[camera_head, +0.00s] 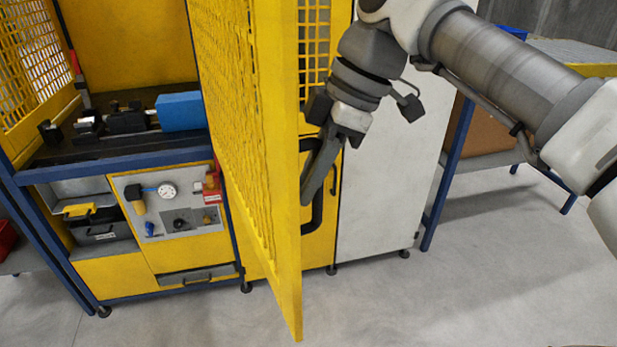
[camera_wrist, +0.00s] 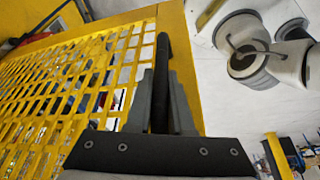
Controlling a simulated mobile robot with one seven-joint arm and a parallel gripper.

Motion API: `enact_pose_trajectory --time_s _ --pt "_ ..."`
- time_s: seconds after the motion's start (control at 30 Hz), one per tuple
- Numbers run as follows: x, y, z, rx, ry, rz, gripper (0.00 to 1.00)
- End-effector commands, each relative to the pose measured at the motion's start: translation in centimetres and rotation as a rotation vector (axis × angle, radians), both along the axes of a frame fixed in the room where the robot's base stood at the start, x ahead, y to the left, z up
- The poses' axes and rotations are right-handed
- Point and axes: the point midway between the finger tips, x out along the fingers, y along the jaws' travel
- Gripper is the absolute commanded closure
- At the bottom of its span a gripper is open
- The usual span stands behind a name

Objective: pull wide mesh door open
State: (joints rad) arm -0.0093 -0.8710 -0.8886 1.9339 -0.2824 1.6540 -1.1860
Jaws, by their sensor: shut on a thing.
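The wide yellow mesh door (camera_head: 250,120) stands swung out from the machine enclosure, seen steeply from the side in the head view. Its mesh fills the left of the wrist view (camera_wrist: 60,85). Its black bar handle (camera_wrist: 161,75) is on the yellow frame beside the mesh and runs between my fingers. In the head view the black handle (camera_head: 318,210) shows beside the door's edge. My gripper (camera_head: 313,190) is at the handle, on the right side of the door. Its grey fingers (camera_wrist: 160,95) are shut on the bar, one on each side.
Behind the door's left is the work space with a blue block (camera_head: 180,111) on a dark bed. Below sits a panel with a gauge (camera_head: 167,189). A white cabinet (camera_head: 385,165) and a blue-legged table (camera_head: 448,170) stand to the right. The floor in front (camera_head: 430,300) is clear.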

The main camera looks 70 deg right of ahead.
Motion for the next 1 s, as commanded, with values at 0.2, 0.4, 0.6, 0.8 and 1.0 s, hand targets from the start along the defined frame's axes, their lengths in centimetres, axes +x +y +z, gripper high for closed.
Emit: enact_pose_trajectory --time_s 0.2,0.4,0.6,0.8,1.0 --pt "-0.1 0.1 0.0 0.002 0.002 0.000 0.71" --pt "-0.1 0.0 -0.1 0.002 0.002 0.000 0.50" --pt "0.0 0.0 -0.1 0.002 0.002 0.000 0.50" --pt "-0.1 -0.1 0.3 0.001 0.001 -0.001 0.50" --pt "-1.1 -0.5 3.0 -0.002 -0.001 -0.001 0.50"
